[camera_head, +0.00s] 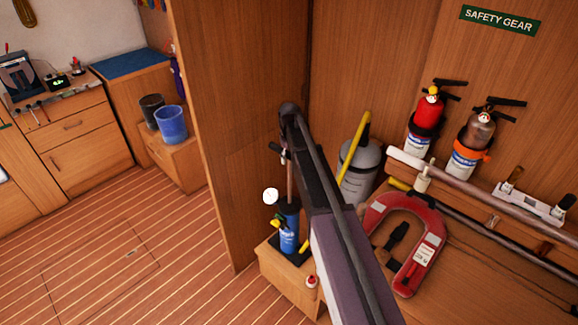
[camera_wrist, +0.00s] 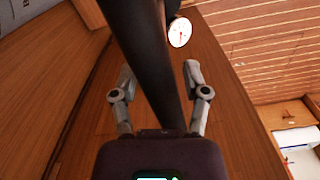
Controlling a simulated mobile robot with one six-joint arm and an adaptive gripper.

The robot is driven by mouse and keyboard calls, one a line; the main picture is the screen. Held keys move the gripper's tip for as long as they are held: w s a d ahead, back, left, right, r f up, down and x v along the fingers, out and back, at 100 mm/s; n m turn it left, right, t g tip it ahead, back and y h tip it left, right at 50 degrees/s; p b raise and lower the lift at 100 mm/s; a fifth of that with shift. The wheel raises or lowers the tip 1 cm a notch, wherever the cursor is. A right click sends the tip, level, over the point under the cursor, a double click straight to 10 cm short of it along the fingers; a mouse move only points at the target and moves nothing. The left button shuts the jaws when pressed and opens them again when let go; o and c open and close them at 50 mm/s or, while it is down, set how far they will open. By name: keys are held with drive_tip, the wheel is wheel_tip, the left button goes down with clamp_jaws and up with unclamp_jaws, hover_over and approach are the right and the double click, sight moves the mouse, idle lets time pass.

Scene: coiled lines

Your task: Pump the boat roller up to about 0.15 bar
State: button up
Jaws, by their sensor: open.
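A blue pump (camera_head: 289,234) stands upright on a low wooden box in the head view, partly hidden by my arm. Its white round gauge (camera_head: 270,195) sits at its upper left, and a thin rod (camera_head: 289,175) rises above its body. In the wrist view the gauge (camera_wrist: 180,32) shows beyond the fingertips, with a red needle too small to read. My gripper (camera_wrist: 158,67) is open, its fingers on either side of a dark bar (camera_wrist: 150,60); I cannot tell whether they touch it. I cannot identify the boat roller for certain.
A grey cylinder (camera_head: 362,165) and yellow tube (camera_head: 353,145) stand behind my arm. A red horseshoe buoy (camera_head: 377,218) and two extinguishers (camera_head: 424,120) (camera_head: 470,145) are on the right. A wooden partition (camera_head: 230,120) stands left of the pump. The floor (camera_head: 120,255) at left is clear.

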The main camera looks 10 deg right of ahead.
drive_tip(key=shift+f+b, duration=0.6)
drive_tip(key=shift+f, duration=0.2)
